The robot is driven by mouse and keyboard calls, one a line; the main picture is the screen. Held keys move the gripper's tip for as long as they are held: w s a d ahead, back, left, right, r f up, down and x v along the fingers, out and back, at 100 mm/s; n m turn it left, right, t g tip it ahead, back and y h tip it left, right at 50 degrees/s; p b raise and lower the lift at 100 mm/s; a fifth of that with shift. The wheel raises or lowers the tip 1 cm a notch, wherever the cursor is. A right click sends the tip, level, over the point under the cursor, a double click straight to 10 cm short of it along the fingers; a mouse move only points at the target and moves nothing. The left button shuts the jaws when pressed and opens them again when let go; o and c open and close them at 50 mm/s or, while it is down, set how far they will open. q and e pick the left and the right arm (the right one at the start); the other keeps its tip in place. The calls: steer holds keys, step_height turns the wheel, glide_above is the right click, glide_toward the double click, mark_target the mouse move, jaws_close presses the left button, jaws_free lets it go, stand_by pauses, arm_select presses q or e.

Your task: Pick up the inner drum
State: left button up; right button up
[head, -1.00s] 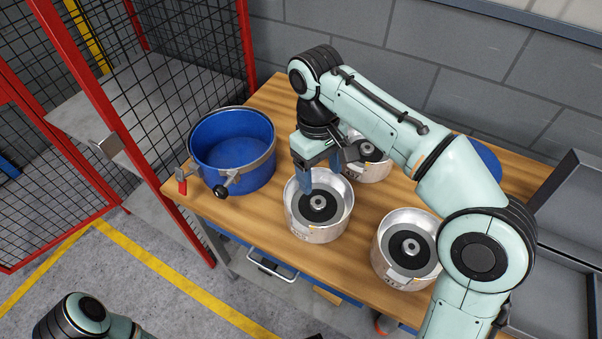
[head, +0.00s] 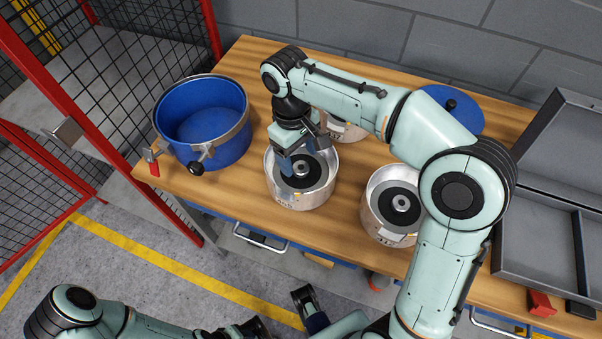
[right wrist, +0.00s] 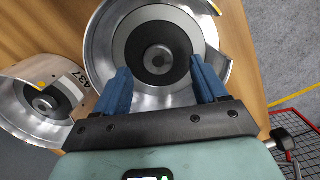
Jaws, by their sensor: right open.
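Three silver drums, each with a dark disc and hub inside, stand on the wooden bench. One drum (head: 299,200) is under my right gripper (head: 303,158); it also shows in the right wrist view (right wrist: 107,45). That gripper is open and empty, its blue fingers pointing down at the drum's interior, around its dark disc (right wrist: 158,60). Whether they touch anything, I cannot tell. Another drum (head: 388,236) stands to the right. The third (head: 345,130) is behind, partly hidden by my right arm. My left gripper (head: 310,312) is partly seen at the bottom edge.
A blue pot (head: 215,150) with a clamp band stands on the bench's left end. A blue lid (head: 465,105) lies at the back right. Grey open cases (head: 530,225) are at the right. A red mesh cage borders the left.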

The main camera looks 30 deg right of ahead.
mark_target(301, 167)
step_height(301, 167, down, 3)
steer(key=shift+s+d+f, duration=0.1)
steer(key=shift+d, duration=0.05)
jaws_close()
stand_by(1.3)
steer(key=shift+r, duration=0.2)
